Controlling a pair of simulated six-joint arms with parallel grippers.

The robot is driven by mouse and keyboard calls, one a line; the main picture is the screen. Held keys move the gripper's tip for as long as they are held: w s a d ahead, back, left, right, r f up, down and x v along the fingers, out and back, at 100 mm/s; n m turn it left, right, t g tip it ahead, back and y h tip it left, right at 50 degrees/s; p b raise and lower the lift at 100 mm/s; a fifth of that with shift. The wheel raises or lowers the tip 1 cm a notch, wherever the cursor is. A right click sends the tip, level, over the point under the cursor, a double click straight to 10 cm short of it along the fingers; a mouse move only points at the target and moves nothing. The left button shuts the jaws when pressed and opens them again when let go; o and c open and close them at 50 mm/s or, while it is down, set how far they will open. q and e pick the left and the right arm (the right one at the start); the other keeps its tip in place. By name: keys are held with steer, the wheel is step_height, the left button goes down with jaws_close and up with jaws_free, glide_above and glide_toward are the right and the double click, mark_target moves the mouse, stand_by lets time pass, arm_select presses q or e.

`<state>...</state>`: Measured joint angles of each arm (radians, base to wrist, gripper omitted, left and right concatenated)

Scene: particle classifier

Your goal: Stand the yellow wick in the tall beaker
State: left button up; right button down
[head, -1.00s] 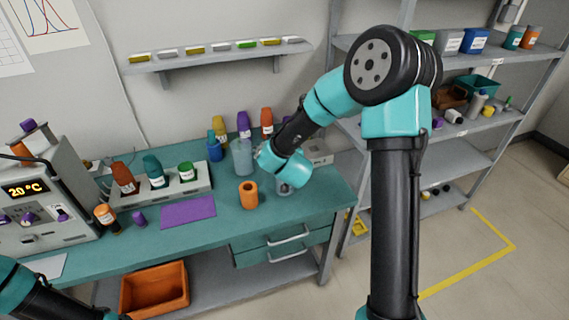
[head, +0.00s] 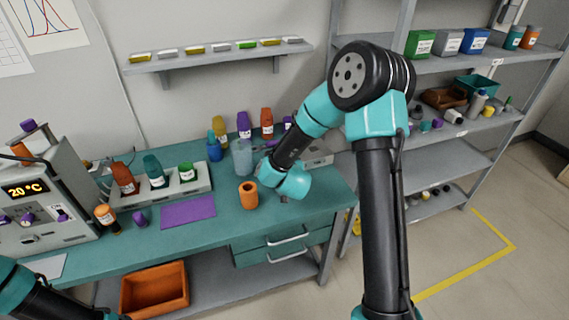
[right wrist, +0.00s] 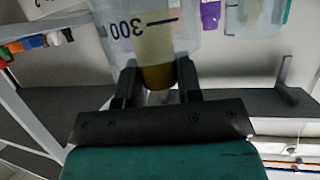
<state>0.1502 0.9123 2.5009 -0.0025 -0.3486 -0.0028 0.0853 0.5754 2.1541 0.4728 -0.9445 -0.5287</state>
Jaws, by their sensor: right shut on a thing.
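The tall beaker (head: 243,157), clear and bluish, stands on the bench in the head view. In the right wrist view a clear beaker (right wrist: 110,40) with an upside-down 300 mark fills the top. My right gripper (right wrist: 158,66) is shut on the yellow wick (right wrist: 158,76), which sits between its two black fingers. The wick's near end shows bare; the rest looks paler through the beaker wall, and I cannot tell whether it is inside or behind. In the head view my right wrist hides the wick. My left gripper (head: 112,316) is cut off at the bottom edge.
An orange cup (head: 248,195) stands just in front of the beaker. Coloured bottles, including a blue one (head: 214,150), stand behind and left. A purple mat (head: 187,212) lies left. An orange bin (head: 155,290) sits below the bench.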

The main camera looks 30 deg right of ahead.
steer(key=c, duration=0.8)
jaws_free()
steer(key=shift+f, duration=0.15)
steer(key=shift+r, duration=0.2)
steer(key=v, duration=1.2)
